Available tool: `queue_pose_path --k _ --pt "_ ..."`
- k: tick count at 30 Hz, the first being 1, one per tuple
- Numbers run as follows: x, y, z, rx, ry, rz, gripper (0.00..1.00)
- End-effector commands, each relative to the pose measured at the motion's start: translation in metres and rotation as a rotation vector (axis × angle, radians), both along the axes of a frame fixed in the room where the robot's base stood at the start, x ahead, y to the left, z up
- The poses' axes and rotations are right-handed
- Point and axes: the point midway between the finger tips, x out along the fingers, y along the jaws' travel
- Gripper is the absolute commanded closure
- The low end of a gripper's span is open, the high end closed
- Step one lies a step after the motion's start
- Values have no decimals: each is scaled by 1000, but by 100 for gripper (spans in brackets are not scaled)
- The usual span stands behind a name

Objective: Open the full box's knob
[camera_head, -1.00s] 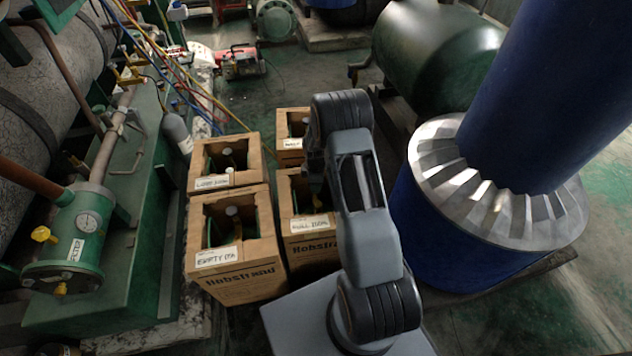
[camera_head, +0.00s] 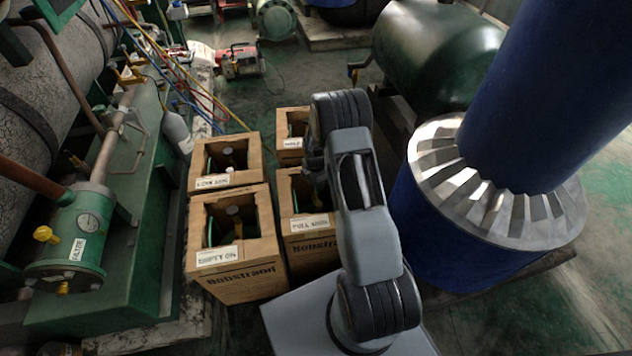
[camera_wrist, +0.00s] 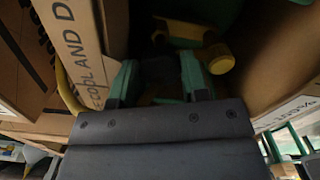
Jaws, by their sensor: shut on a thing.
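The full box (camera_head: 312,232) is the front right cardboard box of the group, with a label on its front rim that seems to read "FULL". Its top is open, and part of it is hidden behind my arm. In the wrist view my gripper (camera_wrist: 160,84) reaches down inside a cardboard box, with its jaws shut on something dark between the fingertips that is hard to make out. A yellow knob-like part (camera_wrist: 216,58) on a green fitting shows just beyond the right finger. In the head view my gripper's tips are hidden in the box opening.
The "EMPTY" box (camera_head: 236,262) stands left of the full box, with two more boxes behind. A large blue cylinder (camera_head: 440,235) with a silver collar stands close on the right. Green machinery with a filter (camera_head: 75,235) lies left.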

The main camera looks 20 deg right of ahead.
Motion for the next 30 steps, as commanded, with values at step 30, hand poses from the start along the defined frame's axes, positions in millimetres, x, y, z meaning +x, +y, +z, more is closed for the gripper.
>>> queue_pose_path --k 30 --pt "0 0 -1 0 0 -190 48"
